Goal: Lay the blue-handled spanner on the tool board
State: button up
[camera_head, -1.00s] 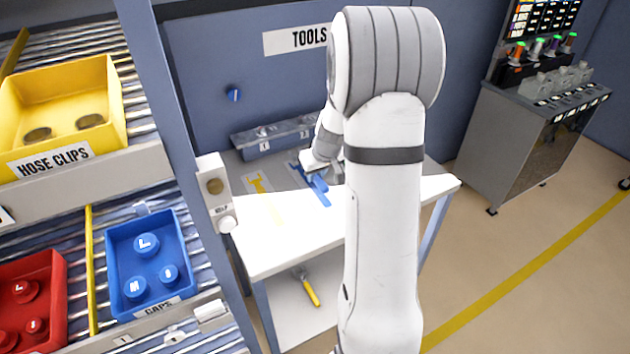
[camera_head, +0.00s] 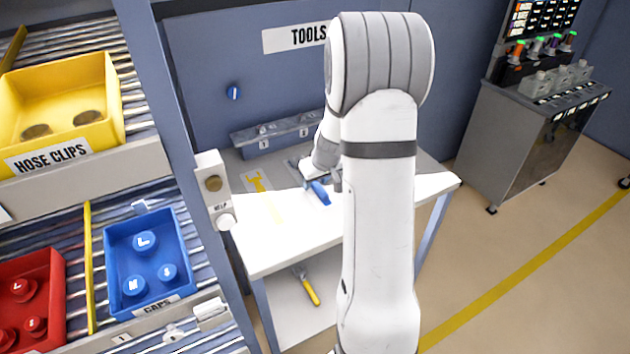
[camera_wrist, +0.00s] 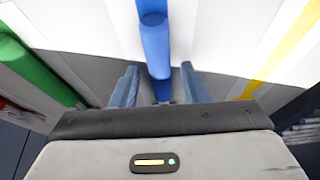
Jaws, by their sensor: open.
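The blue-handled spanner (camera_head: 319,194) lies at the tool board (camera_head: 240,172), its handle reaching over the white bench top. In the wrist view its blue handle (camera_wrist: 155,42) points away from me, in line with the gap between my fingers. My gripper (camera_wrist: 158,88) is open, one finger on each side of the handle's near end. In the head view my gripper (camera_head: 322,180) is low over the spanner, and my arm hides part of the board. The spanner's head is mostly hidden by my gripper.
A flat yellow spanner shape (camera_head: 257,182) marks the board to the left. A green handle (camera_wrist: 36,70) lies left in the wrist view. A yellow-handled tool (camera_head: 309,289) lies on the lower shelf. A post with a button (camera_head: 213,190) stands at the bench's left corner.

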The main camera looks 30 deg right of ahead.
jog(key=shift+r, duration=0.15)
jog(key=shift+r, duration=0.25)
jog(key=v, duration=1.1)
jog(key=s+a+r, duration=0.2)
jog(key=s+a, duration=0.6)
jog(key=s, duration=0.3)
jog(key=s+a+r+g, duration=0.1)
jog(key=s+a+r, duration=0.1)
jog(key=s+a, duration=0.7)
jog(key=shift+s+g+b, duration=0.3)
jog(key=shift+s+b, duration=0.05)
jog(key=shift+s, duration=0.75)
